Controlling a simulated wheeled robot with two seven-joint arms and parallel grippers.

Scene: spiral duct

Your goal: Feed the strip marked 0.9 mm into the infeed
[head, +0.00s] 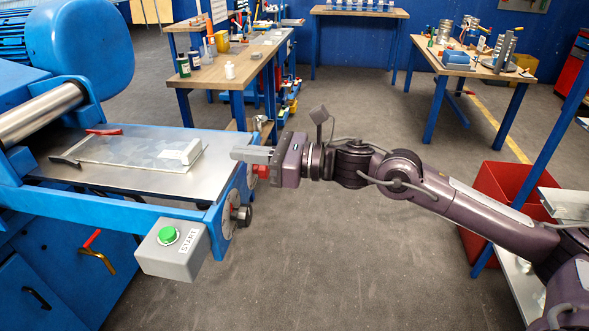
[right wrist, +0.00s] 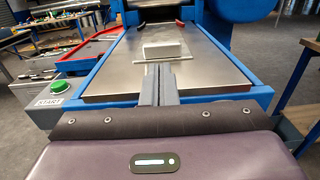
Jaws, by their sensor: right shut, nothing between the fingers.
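No 0.9 mm mark can be read. The infeed roller (head: 40,114) is at the bed's left end. A red guide piece (head: 104,131) and a black one (head: 65,161) lie beside the strip. My right gripper (head: 238,154) is shut and empty, just right of the bed, pointing towards the block and apart from it. My left gripper is out of view.
A grey box with a green START button (head: 168,235) hangs at the bed's front edge. A cluttered workbench (head: 238,78) stands behind, another bench (head: 470,65) at the back right. A red bin (head: 500,185) stands behind my right arm. The floor between is clear.

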